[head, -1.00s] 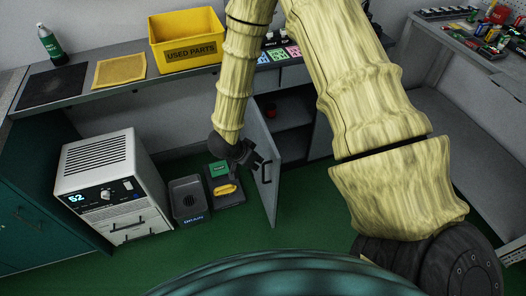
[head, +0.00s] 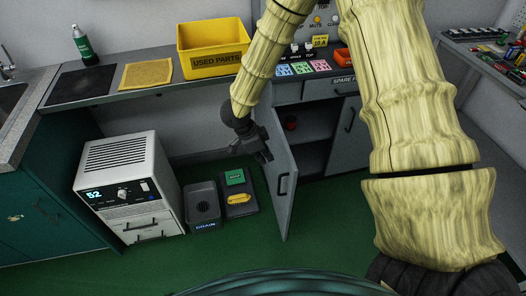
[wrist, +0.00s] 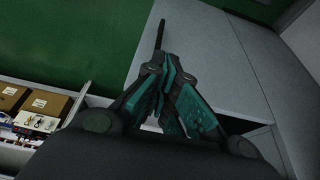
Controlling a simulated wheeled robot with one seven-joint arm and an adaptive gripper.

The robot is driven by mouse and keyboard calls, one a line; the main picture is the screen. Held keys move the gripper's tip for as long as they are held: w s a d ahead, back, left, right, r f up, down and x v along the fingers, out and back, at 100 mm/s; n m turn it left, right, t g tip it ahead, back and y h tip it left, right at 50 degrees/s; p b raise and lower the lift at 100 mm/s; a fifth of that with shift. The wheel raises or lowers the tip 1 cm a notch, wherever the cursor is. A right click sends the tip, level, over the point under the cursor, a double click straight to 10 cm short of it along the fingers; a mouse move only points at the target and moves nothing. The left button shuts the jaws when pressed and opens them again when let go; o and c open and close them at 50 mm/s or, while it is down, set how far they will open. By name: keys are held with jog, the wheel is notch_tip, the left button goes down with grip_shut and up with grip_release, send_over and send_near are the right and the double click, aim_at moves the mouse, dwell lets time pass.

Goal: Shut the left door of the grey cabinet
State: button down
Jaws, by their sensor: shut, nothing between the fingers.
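The grey cabinet (head: 349,136) stands under the bench, right of centre in the head view. Its left door (head: 281,197) stands wide open toward me, with a dark handle on it. In the wrist view the closed fingers (wrist: 172,85) lie in front of a grey panel.
A white oven-like unit (head: 122,180), a drain bin (head: 203,205) and a dark tray (head: 240,211) with green and yellow items stand on the floor left of the door. A yellow used-parts bin (head: 213,60) is on the bench above. Green floor is clear in front.

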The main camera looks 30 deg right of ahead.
jog(key=shift+s+d+f+p, duration=0.2)
jog(key=shift+s+d+f, duration=0.05)
jog(key=shift+d+f, duration=0.65)
jog(key=shift+s+d+f+p, duration=0.15)
jog(key=shift+s+d+f, duration=0.15)
jog(key=shift+d+f, duration=0.55)
jog(key=shift+s+d+f+p, duration=0.25)
jog(key=shift+d+f, duration=0.4)
jog(key=shift+d, duration=0.45)
